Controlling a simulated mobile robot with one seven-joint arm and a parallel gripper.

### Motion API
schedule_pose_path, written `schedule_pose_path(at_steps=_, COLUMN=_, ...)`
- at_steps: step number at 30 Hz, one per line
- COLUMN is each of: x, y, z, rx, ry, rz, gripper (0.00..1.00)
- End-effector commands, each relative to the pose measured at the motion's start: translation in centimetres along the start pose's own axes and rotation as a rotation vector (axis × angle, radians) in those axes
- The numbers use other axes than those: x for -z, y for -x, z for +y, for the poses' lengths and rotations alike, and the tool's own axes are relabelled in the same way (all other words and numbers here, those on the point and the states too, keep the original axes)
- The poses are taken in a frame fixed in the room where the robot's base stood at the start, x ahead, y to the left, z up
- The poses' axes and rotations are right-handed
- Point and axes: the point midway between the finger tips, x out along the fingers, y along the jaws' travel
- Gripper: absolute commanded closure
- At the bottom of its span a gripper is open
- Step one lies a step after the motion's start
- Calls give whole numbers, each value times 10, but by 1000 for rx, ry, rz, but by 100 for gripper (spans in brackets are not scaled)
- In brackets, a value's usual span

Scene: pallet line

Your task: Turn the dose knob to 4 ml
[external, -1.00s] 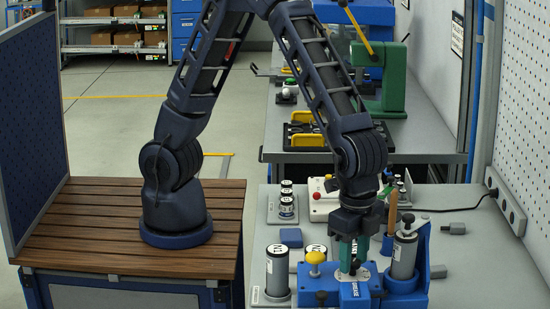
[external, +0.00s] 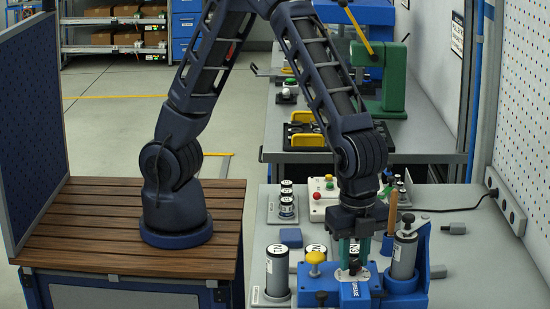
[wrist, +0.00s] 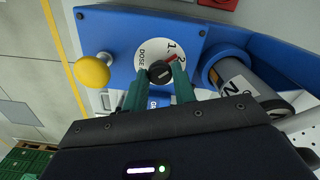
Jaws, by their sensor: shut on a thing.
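The dose knob is a small black knob (wrist: 160,73) at the centre of a round white dial (wrist: 146,52). The dial carries the word DOSE and the numerals 1 and 2; the rest of its scale is hidden by my fingers or too small to read. A red mark shows beside the knob, near the 2. My gripper (wrist: 159,78) has its two green fingers on either side of the knob, shut on it. In the external view my gripper (external: 352,264) points down at the blue dosing unit (external: 318,283), and the knob is mostly hidden there.
A yellow mushroom button (wrist: 92,71) stands left of the dial. A grey cylinder (wrist: 245,85) sits in a blue holder on the right. Labelled canisters (external: 277,272) stand left of the unit, and a brown-handled tool (external: 392,213) stands behind it.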

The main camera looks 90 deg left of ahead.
Motion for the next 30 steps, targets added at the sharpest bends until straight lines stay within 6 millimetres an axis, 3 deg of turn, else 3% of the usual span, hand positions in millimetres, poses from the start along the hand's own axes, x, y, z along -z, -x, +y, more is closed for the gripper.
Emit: schedule_pose_path(at_steps=30, x=0, y=1, z=-1, rx=1, ry=-965, rz=2, gripper=96)
